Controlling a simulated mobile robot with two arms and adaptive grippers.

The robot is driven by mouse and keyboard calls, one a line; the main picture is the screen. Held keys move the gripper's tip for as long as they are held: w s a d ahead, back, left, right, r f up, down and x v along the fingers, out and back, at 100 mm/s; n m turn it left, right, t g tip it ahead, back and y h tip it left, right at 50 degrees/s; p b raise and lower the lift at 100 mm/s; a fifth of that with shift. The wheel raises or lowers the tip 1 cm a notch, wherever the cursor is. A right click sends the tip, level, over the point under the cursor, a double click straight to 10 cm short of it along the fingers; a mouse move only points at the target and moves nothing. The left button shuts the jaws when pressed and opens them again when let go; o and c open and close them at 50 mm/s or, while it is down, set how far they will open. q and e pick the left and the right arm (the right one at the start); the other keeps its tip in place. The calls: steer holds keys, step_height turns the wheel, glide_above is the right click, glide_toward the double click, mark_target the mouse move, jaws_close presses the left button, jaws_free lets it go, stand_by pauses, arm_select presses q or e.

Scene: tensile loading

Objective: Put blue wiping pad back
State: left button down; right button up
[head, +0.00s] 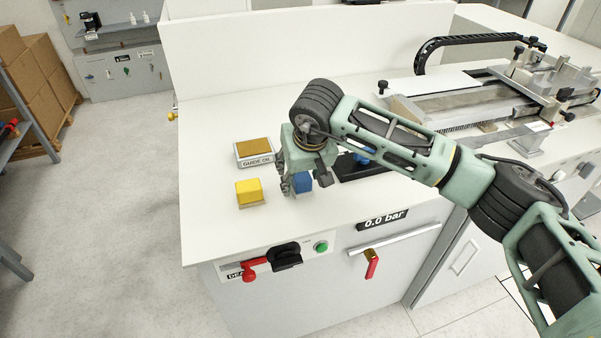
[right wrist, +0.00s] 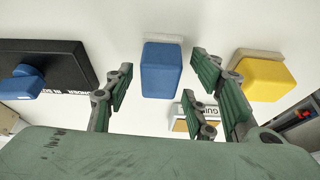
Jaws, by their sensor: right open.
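The blue wiping pad (head: 302,182) stands on the white bench top, partly hidden behind my right gripper in the head view. In the right wrist view the blue pad (right wrist: 162,70) shows as a blue block with a pale base, between and beyond the fingers. My right gripper (head: 288,188) points down at the pad, and its fingers (right wrist: 160,95) are spread apart with nothing held. I cannot tell whether a finger touches the pad. My left gripper is not in view.
A yellow pad (head: 248,191) stands left of the blue one. A guide oil tray (head: 254,152) lies behind it. A black tray (right wrist: 45,75) with a blue item (right wrist: 22,85) is on the other side. A rail machine (head: 470,100) occupies the right. The bench's front left is clear.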

steer(key=b+v, duration=0.3)
steer(key=v, duration=0.9)
